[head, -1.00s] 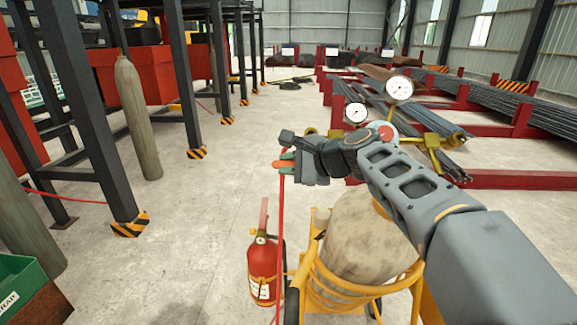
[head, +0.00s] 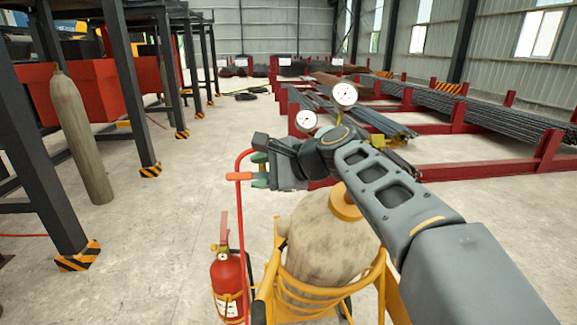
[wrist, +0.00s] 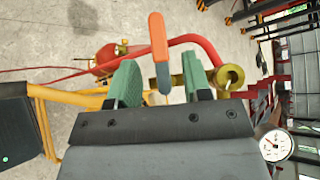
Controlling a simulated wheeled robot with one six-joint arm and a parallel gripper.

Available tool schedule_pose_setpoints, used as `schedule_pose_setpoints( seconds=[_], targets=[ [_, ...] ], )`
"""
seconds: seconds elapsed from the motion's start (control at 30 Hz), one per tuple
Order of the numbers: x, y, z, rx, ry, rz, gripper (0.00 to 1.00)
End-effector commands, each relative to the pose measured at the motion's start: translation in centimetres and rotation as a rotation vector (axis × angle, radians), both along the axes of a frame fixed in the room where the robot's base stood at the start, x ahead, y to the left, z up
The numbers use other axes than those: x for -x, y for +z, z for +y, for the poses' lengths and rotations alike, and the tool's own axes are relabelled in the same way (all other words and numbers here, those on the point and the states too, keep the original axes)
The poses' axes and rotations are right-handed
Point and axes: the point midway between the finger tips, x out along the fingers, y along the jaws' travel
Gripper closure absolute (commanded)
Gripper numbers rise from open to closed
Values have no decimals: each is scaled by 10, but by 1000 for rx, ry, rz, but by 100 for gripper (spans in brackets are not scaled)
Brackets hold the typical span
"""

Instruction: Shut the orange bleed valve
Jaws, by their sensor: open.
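The orange bleed valve lever (wrist: 158,48) shows in the wrist view, its tip pointing up in the picture and its grey lower end between my fingers. A brass fitting (wrist: 222,78) is just right of it. My gripper (wrist: 160,78) is open, with one green finger on each side of the lever and a visible gap on both sides. In the head view the lever (head: 240,176) sticks out left of my gripper (head: 261,170). My wrist hides most of the valve body there.
A red hose (wrist: 205,45) curves close past the fingers. Two gauges (head: 344,94) stand above the mottled gas cylinder (head: 325,240), which sits in a yellow cart (head: 262,290). A red extinguisher (head: 228,280) stands at its left.

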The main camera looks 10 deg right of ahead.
Motion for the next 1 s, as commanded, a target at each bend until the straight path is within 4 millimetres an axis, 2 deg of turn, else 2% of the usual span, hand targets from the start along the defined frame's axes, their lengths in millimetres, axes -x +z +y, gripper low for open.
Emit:
schedule_pose_setpoints(
  seconds=[0.2, 0.43, 0.6, 1.0],
  targets=[
    [25, 18, -32, 0, -5, -2, 55],
    [43, 30, -53, 0, -4, 0, 55],
    [49, 34, -59, 1, -2, -1, 55],
    [50, 33, -59, 7, 1, 1, 55]
  ],
)
